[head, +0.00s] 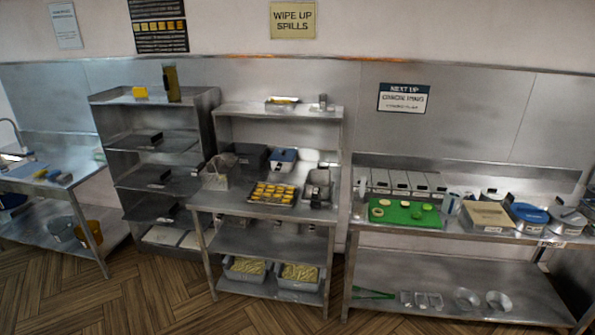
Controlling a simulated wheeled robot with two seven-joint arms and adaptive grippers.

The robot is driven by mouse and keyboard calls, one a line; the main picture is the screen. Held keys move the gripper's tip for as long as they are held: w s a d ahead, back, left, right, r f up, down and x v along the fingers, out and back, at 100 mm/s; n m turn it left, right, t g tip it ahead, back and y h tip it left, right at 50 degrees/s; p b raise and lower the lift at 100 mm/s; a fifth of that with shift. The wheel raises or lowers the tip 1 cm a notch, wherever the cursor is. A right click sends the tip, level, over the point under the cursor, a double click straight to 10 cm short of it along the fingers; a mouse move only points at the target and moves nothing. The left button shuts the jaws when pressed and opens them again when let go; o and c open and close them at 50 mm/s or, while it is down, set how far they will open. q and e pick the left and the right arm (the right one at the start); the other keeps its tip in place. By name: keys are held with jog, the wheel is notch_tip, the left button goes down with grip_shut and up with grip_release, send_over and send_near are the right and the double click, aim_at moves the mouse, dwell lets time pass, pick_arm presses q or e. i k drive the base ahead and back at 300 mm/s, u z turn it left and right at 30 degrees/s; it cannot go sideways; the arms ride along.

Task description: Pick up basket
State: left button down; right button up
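What looks like a wire frying basket (217,177) stands at the left end of the middle steel table's top (226,205). A second metal, basket-like container (318,181) with a dark part at its front stands at the right end of the same top. I cannot tell its exact kind at this size. A tray of yellow-brown food pieces (272,194) lies between them near the front edge. Neither of my grippers is in view.
A dark bin (251,156) and a blue-and-white box (283,159) stand behind the tray. A steel shelf rack (150,98) is to the left. A right-hand counter holds a green board (405,223) and several containers. The wooden floor (150,295) in front is clear.

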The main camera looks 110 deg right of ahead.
aim_at(221, 172)
jog(key=z, duration=3.7)
jog(key=i, duration=1)
jog(key=z, duration=0.7)
jog(key=i, duration=1.65)
jog(key=u, duration=0.3)
